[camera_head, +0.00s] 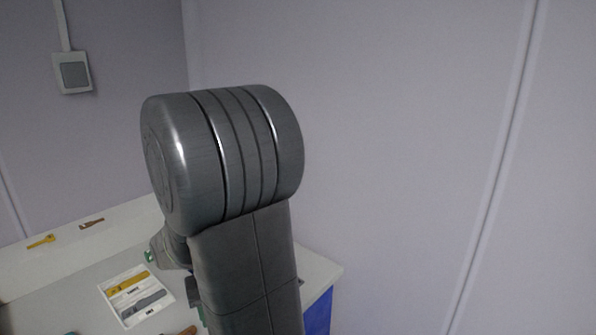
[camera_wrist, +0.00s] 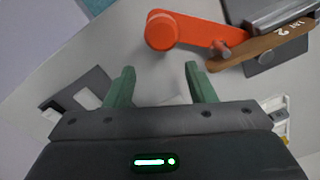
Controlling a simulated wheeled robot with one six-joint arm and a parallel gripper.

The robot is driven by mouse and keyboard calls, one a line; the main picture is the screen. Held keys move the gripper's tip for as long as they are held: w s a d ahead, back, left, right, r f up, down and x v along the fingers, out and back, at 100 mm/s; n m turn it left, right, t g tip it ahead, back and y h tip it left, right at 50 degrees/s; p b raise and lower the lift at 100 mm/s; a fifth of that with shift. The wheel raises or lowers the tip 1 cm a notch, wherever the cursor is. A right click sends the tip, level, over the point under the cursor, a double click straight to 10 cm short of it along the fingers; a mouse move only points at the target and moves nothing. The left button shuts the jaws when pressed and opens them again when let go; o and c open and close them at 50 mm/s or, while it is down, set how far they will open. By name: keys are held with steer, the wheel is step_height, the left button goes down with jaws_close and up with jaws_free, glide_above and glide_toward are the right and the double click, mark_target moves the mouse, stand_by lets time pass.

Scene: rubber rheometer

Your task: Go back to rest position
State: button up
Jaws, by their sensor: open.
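My gripper (camera_wrist: 160,86) shows in the wrist view with its two green fingers spread apart and nothing between them. It is open above a light grey surface (camera_wrist: 70,62). In the head view my own arm fills the middle of the picture and hides much of the table; the gripper's fingertips cannot be made out there.
The wrist view shows an orange-red lever (camera_wrist: 190,32) beyond the fingers and a brown piece marked 2 (camera_wrist: 262,46) at upper right. In the head view, a white tray (camera_head: 168,296) holds a yellow and a grey tool on the table (camera_head: 75,277).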

steer(key=w+a+n, duration=0.1)
steer(key=n, duration=0.1)
steer(key=w+a+n, duration=0.1)
steer(key=w, duration=0.1)
steer(key=shift+w+a+n, duration=0.15)
steer(key=shift+a+n, duration=0.1)
steer(key=shift+n, duration=0.15)
steer(key=w+a+n, duration=0.1)
steer(key=a+n, duration=0.1)
steer(key=w+a+n, duration=0.1)
steer(key=a+n, duration=0.1)
steer(key=w+a+n, duration=0.1)
steer(key=a+n, duration=0.1)
steer(key=n, duration=0.1)
steer(key=shift+a, duration=0.2)
steer(key=shift+w+a+n, duration=0.1)
steer(key=shift+a+n, duration=0.2)
steer(key=shift+a+r, duration=0.2)
steer(key=shift+r, duration=0.4)
steer(key=shift+d+r, duration=0.1)
steer(key=shift+r, duration=0.2)
